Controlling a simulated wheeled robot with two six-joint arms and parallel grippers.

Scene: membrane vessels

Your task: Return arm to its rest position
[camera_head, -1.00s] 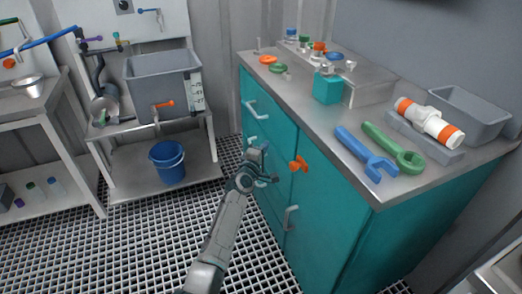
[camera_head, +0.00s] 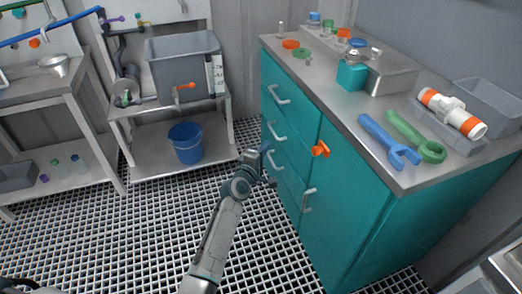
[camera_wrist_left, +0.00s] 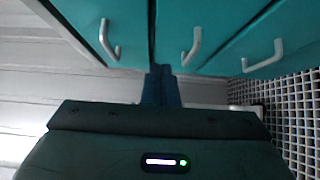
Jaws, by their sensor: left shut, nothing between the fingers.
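My left arm reaches up from the bottom of the head view, and its left gripper (camera_head: 267,166) shows before the drawers of the teal cabinet (camera_head: 345,190). In the left wrist view the two dark blue fingers of the left gripper (camera_wrist_left: 161,86) are together with nothing between them. Cabinet handles show beyond them, and I see no contact with the cabinet. My right gripper is not in view.
A blue bucket (camera_head: 186,142) stands on the low shelf of the sink bench (camera_head: 222,110). The grating floor (camera_head: 130,235) is clear at left.

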